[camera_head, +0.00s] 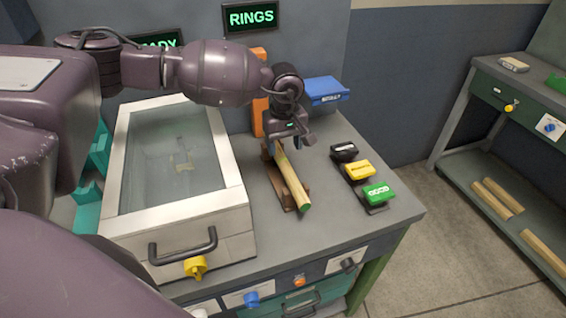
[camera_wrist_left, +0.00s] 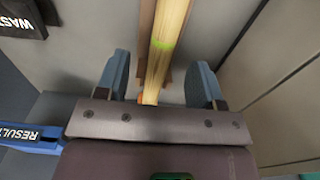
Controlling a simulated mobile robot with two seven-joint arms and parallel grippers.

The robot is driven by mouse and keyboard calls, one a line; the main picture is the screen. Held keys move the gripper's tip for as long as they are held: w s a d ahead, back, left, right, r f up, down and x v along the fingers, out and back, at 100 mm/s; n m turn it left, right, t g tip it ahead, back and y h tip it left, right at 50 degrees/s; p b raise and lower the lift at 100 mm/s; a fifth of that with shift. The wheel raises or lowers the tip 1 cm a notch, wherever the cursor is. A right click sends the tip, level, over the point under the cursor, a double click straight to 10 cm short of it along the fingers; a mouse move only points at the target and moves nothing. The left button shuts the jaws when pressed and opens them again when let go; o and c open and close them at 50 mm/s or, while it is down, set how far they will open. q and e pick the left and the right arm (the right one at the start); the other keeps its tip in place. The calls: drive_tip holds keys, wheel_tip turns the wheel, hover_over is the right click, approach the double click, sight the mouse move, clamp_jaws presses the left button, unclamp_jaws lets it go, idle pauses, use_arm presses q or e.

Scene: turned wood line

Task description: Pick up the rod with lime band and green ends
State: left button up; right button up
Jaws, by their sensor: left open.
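The wooden rod (camera_head: 290,180) lies lengthwise on a brown wooden rest (camera_head: 272,177) on the grey bench; its near end is green. In the left wrist view the rod (camera_wrist_left: 168,25) shows a lime band and runs between my fingers. My left gripper (camera_head: 284,144) is over the far part of the rod, pointing down. In the left wrist view the gripper (camera_wrist_left: 161,65) is open, with a blue-grey finger on each side of the rod and gaps between. The rod's far end is hidden in the head view. My right gripper is not in view.
A white glass-lidded box (camera_head: 232,193) stands left of the rod. Black (camera_head: 343,152), yellow (camera_head: 359,169) and green (camera_head: 379,193) blocks stand to the right. A blue box (camera_head: 325,90) is behind. Another bench (camera_head: 500,85) at right has loose rods on its lower shelf.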

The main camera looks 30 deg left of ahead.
sight(283, 159)
use_arm(q)
drive_tip(key=shift+s+f, duration=0.15)
drive_tip(key=shift+f, duration=1.15)
drive_tip(key=shift+s+f, duration=0.1)
drive_tip(key=shift+f, duration=1.2)
drive_tip(key=c, duration=1.1)
drive_tip(key=shift+o, duration=0.2)
wheel_tip(283, 159, up, 20)
